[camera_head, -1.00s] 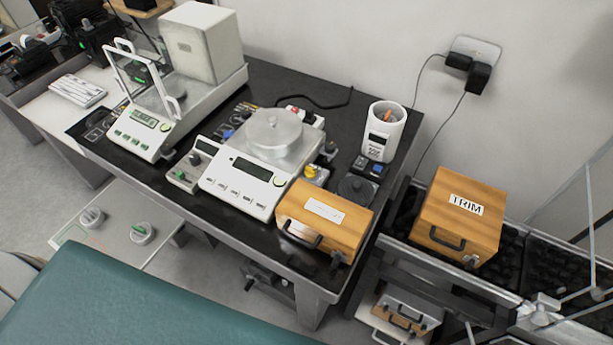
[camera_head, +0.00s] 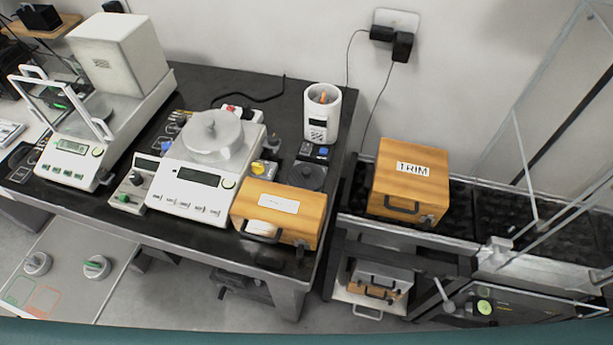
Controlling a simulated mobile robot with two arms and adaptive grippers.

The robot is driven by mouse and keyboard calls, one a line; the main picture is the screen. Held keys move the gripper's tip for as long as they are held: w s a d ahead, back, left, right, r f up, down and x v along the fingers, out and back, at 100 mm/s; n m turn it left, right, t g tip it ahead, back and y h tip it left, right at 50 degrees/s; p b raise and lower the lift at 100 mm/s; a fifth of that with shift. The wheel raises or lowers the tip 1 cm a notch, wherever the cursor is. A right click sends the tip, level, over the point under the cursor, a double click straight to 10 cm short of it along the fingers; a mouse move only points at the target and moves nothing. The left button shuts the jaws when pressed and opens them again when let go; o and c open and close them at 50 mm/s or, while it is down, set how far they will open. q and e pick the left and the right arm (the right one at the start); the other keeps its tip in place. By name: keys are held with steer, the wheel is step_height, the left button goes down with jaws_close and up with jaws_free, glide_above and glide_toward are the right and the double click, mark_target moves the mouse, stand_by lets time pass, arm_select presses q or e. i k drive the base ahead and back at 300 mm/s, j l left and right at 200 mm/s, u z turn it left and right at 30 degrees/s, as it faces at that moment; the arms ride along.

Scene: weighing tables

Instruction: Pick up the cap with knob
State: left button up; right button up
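A round grey metal cap with a small knob (camera_head: 212,131) on top rests on the white balance (camera_head: 190,190), left of the middle of the dark table (camera_head: 130,222). The cap lies level, and nothing covers it. Neither of my grippers is in view.
A wooden box (camera_head: 281,212) stands right of the balance. A white cup-shaped container (camera_head: 320,112) stands behind it. An analytical balance with an open glass frame (camera_head: 69,160) stands left. A wooden TRIM box (camera_head: 409,181) sits on the dark rack at right.

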mark_target(305, 175)
steer(key=j+z, duration=0.3)
steer(key=k+j+z, duration=0.15)
steer(key=j+z, duration=0.15)
steer(key=k+j+z, duration=0.1)
steer(key=j+z, duration=0.15)
steer(key=j, duration=0.1)
